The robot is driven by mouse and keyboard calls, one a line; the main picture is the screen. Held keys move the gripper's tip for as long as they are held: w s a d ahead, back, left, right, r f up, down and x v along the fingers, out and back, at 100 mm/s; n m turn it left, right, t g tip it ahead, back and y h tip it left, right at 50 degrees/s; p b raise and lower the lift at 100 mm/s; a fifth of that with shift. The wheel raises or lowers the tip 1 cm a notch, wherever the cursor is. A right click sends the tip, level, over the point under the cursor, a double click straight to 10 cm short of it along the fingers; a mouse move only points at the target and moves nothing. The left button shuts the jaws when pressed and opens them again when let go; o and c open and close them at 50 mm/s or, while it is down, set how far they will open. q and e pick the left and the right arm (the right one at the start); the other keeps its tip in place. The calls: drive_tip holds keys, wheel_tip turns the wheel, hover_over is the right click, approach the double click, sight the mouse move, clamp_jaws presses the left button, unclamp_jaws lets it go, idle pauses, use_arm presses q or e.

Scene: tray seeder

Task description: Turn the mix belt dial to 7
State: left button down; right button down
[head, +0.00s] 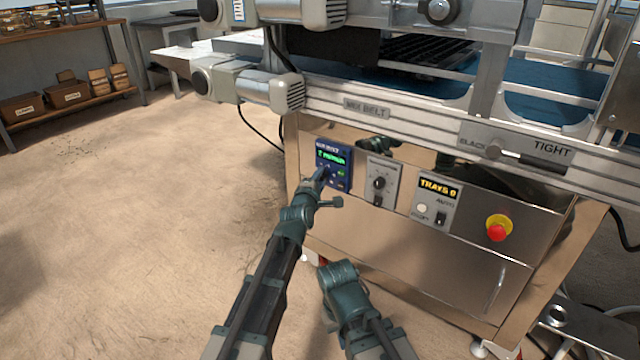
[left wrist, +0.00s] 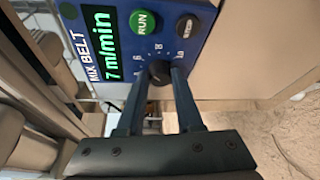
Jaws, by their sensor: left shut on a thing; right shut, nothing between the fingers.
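The mix belt control box (head: 342,155) is a blue panel on the left of the machine's steel front. The black dial (left wrist: 159,70) sits below the display, among white scale marks. My left gripper (head: 322,176) reaches up to the box. In the left wrist view its two fingers (left wrist: 158,78) are shut on the dial, one on each side. My right gripper (head: 338,276) is lower, in front of the machine, empty and away from the panel; its fingertips are hard to make out.
A grey box with a black knob (head: 379,184) is right of the blue box. Further right are a TRAYS counter (head: 437,189) and a red emergency button (head: 497,230). The conveyor rail (head: 415,122) runs above. Open floor (head: 150,220) lies to the left.

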use_arm(q)
drive_tip(key=shift+s+f+m+t+b, duration=0.1)
drive_tip(key=shift+f+m+t+b, duration=0.15)
drive_tip(key=shift+m+b, duration=0.4)
drive_tip(key=shift+r+m, duration=0.1)
drive_tip(key=shift+m, duration=0.15)
drive_tip(key=c, duration=0.6)
unclamp_jaws()
drive_tip(key=shift+o, duration=0.2)
drive_tip(key=f+v, duration=0.1)
drive_tip(key=v, duration=1.2)
drive_tip(key=shift+s+r+p, duration=0.35)
drive_tip(key=shift+r+p, duration=0.05)
drive_tip(key=shift+p, duration=0.05)
